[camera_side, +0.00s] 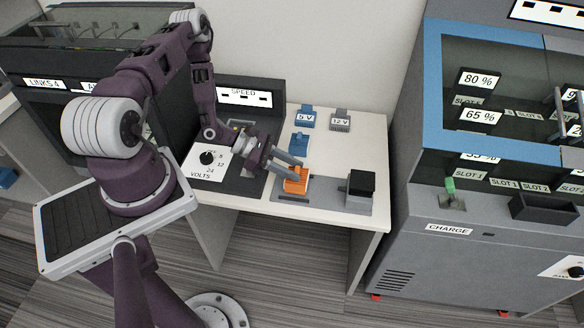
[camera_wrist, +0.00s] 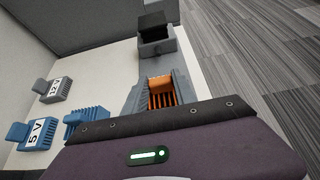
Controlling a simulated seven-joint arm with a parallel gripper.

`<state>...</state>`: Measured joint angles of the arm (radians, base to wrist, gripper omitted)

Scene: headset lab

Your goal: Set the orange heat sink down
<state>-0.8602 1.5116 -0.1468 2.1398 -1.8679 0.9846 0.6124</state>
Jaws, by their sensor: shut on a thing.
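The orange heat sink (camera_side: 296,184) is low over a dark grey plate (camera_side: 322,196) near the front edge of the white table (camera_side: 371,141). My gripper (camera_side: 296,174) is shut on it, reaching in from the left. In the wrist view the finned orange heat sink (camera_wrist: 161,93) sits between the grey fingers. I cannot tell whether its underside touches the plate, and part of it is hidden by the fingers.
A grey block with a black top (camera_side: 359,188) stands on the plate's right end. A blue heat sink (camera_side: 299,143), a blue "5 V" one (camera_side: 305,117) and a grey "12 V" one (camera_side: 340,120) stand behind. A volts dial panel (camera_side: 207,159) is left. The table's right side is clear.

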